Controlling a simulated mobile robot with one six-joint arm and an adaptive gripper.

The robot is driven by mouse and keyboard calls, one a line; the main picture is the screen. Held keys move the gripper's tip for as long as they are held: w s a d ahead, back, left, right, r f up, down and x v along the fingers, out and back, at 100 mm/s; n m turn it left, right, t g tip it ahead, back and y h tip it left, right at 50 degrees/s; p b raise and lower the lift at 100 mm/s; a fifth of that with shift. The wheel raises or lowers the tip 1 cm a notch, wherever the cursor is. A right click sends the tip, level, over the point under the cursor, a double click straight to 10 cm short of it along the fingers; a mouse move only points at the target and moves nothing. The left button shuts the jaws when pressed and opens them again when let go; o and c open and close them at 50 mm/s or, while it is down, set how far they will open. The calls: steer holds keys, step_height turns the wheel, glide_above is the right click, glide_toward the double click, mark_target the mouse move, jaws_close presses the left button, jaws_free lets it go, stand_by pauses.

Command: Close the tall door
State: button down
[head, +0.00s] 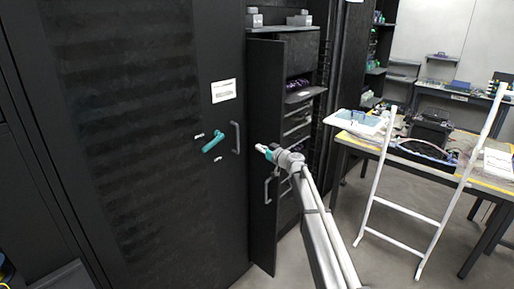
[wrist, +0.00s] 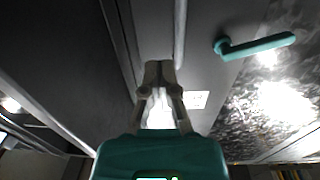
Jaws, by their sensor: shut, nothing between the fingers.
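A tall, narrow dark door (head: 264,95) stands ajar in the middle of the head view, with a grey bar handle (head: 268,188) low on it. Shelves show in the opening to its right. My gripper (head: 262,149) is shut and empty in front of this door, pointing left; I cannot tell if it touches it. In the wrist view the shut fingertips (wrist: 158,68) point at dark panels, near a grey vertical bar (wrist: 180,30). Left of the door is a wide black panel (head: 120,150) with a teal lever handle (head: 212,142), also in the wrist view (wrist: 258,46).
A white label (head: 224,91) is on the wide panel. A white ladder-like frame (head: 405,210) and a workbench (head: 440,178) with equipment stand to the right.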

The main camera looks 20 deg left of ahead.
steer(key=x, duration=1.2)
steer(key=shift+w+a, duration=0.2)
steer(key=shift+a, duration=0.15)
